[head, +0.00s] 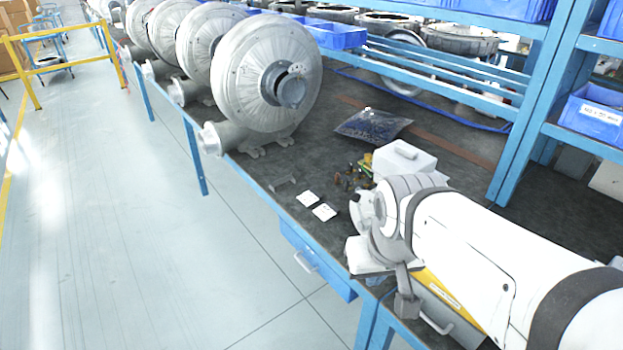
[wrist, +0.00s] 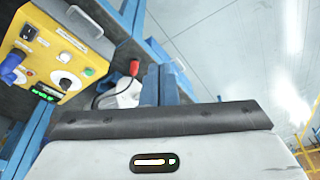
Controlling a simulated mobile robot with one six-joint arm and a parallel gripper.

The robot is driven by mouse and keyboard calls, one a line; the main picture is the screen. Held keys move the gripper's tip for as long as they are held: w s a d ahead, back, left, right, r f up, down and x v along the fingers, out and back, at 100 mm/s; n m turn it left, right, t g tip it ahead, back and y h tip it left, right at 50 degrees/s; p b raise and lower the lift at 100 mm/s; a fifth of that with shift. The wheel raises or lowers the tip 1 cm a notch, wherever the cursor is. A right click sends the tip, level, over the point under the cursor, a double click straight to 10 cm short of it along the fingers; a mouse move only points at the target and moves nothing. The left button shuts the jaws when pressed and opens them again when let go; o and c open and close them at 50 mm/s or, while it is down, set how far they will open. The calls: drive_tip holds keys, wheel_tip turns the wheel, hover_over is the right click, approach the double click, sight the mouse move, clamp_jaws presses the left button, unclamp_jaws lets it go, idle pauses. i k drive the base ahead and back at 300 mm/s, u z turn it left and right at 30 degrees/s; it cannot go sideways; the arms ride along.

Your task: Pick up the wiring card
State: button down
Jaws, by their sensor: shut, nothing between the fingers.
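Two small flat white cards lie on the dark bench top in the head view, one (head: 307,199) a little behind the other (head: 325,212). Their print is too small to read, so I cannot tell which is the wiring card. My gripper (wrist: 159,82) shows at the middle of the wrist view, its fingers close together, shut and empty. In the head view my wrist is at the bench's front edge, to the right of the cards and apart from them; the fingertips are not clear there. Neither card can be made out in the wrist view.
A large grey blower (head: 266,75) stands behind the cards. A bag of blue parts (head: 373,126), a white box (head: 404,160) and small coloured parts (head: 352,177) lie beyond. A yellow control box (wrist: 55,50) is near my wrist. A small grey bracket (head: 283,184) lies left of the cards.

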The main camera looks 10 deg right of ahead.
sight(328, 210)
drive_tip(key=u, duration=0.35)
drive_tip(key=k, duration=1.1)
drive_tip(key=u, duration=0.85)
drive_tip(key=i, duration=1.95)
drive_tip(key=z, duration=1.1)
drive_tip(key=i, duration=1.15)
drive_tip(key=z, duration=0.9)
drive_tip(key=k, duration=0.75)
drive_tip(key=z, duration=0.25)
drive_tip(key=i, duration=0.4)
drive_tip(key=u, duration=0.15)
